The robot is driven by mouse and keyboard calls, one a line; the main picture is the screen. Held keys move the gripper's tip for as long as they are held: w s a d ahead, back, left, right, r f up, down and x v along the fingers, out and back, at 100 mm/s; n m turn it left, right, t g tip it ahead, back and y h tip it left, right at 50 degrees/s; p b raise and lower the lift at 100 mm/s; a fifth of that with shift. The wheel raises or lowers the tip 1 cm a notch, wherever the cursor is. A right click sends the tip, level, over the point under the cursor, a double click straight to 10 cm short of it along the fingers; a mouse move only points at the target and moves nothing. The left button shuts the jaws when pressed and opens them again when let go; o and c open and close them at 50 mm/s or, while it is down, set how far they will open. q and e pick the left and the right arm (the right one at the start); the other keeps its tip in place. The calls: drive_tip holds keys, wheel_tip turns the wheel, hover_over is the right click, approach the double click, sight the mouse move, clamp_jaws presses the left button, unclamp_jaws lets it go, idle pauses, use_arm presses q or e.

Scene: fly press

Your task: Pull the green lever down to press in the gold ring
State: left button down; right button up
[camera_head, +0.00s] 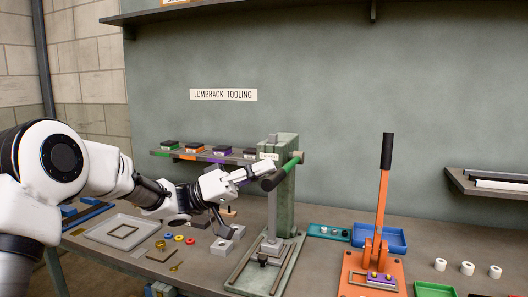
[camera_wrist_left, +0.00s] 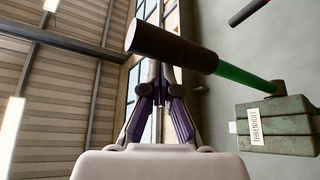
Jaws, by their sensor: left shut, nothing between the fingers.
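The green press (camera_head: 285,205) stands on the bench right of centre. Its lever (camera_head: 291,167) has a green shaft and a dark grip (camera_head: 273,181), which points out towards the front left. In the left wrist view the dark grip (camera_wrist_left: 165,42) crosses just beyond my fingertips, and the green shaft (camera_wrist_left: 240,78) runs to the press head (camera_wrist_left: 285,125). My left gripper (camera_head: 264,170) is shut and empty beside the grip; I cannot tell whether it touches. Its purple fingers (camera_wrist_left: 160,82) are together. I cannot make out a gold ring under the press ram. My right gripper is not in view.
An orange press (camera_head: 376,255) with a tall black-tipped lever (camera_head: 385,160) stands to the right. A blue tray (camera_head: 380,237) is behind it. A shelf (camera_head: 165,153) with several small blocks is behind my left arm. A grey tray (camera_head: 100,235) lies at the left.

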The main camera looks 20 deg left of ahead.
use_arm(q)
drive_tip(key=shift+s+f+b, duration=0.1)
drive_tip(key=shift+f+b, duration=0.25)
drive_tip(key=shift+f, duration=1.8)
